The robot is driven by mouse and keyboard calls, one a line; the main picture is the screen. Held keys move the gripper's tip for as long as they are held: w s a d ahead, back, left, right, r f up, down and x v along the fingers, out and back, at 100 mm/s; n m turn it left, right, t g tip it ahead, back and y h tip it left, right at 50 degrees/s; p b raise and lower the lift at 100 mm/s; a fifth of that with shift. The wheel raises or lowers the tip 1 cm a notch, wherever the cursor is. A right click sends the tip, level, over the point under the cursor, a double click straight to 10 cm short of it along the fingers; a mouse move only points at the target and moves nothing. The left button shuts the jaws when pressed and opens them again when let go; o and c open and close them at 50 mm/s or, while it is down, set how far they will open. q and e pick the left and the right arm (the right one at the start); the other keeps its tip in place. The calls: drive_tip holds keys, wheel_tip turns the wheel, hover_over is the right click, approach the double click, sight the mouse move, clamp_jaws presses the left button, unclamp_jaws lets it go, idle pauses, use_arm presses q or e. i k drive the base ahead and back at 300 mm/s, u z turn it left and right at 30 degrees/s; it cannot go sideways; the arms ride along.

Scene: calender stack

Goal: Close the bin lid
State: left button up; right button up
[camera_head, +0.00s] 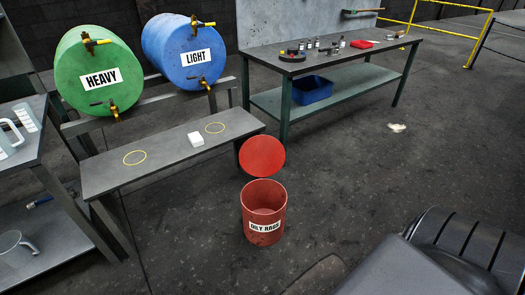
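The bin is a red cylinder (264,214) with an "OILY RAGS" label, standing upright on the dark floor near the middle of the head view. Its round red lid (262,156) is raised at the back rim, so the bin is open at the top. The inside of the bin shows as plain reddish, with no clear contents. Neither of my grippers can be seen in the head view.
A grey bench (165,150) with a white block (196,139) stands just behind and left of the bin. Green (98,90) and blue (184,67) drums lie behind it. A worktable (335,62) stands at the back.

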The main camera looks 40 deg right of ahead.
sight(261, 155)
drive_tip(key=k, duration=0.5)
drive_tip(key=z, duration=1.95)
drive_tip(key=i, duration=5.7)
drive_tip(key=u, duration=4.4)
